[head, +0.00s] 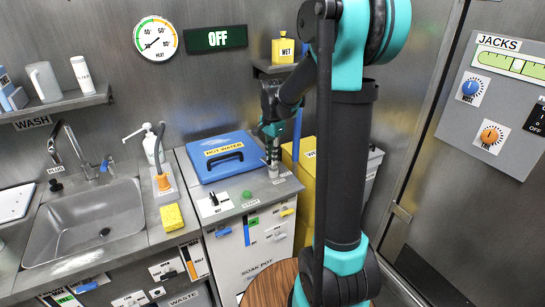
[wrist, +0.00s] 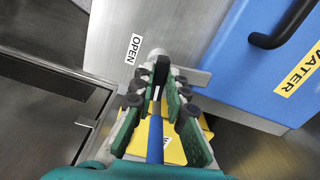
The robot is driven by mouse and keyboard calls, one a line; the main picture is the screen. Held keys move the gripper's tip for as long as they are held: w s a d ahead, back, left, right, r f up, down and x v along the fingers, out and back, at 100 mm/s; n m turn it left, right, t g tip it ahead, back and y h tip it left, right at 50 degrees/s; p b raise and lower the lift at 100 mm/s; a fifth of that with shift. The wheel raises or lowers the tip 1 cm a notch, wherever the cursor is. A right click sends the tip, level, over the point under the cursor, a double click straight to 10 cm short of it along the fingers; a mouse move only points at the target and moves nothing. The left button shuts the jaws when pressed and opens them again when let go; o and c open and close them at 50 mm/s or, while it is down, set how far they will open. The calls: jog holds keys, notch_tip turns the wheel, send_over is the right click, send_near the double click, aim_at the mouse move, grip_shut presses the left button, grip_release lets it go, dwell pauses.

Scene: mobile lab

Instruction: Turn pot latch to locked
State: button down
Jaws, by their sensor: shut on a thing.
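The soak pot's blue lid (head: 222,156), labelled HOT WATER, is closed on the counter. It also fills the right of the wrist view (wrist: 262,75). The pot latch is a small upright piece at the lid's right edge, mostly hidden by my gripper in the head view. In the wrist view its black lever (wrist: 161,72) stands between my fingers, with a pale round part behind it. An OPEN label (wrist: 134,48) sits just left of it. My gripper (head: 272,150) points down and is shut on the latch; it also shows in the wrist view (wrist: 164,85).
A green button (head: 247,194) and a black switch (head: 214,199) sit on the counter front. A yellow bin (head: 303,172) stands right of the counter. A sink (head: 90,220) and yellow sponge (head: 172,217) are left. A shelf with a yellow bottle (head: 283,50) is above.

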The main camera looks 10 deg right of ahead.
jog(key=shift+w+m, duration=0.1)
jog(key=shift+m, duration=0.8)
jog(key=c, duration=1.5)
grip_release()
jog(key=shift+c, duration=0.2)
notch_tip(320, 180, up, 12)
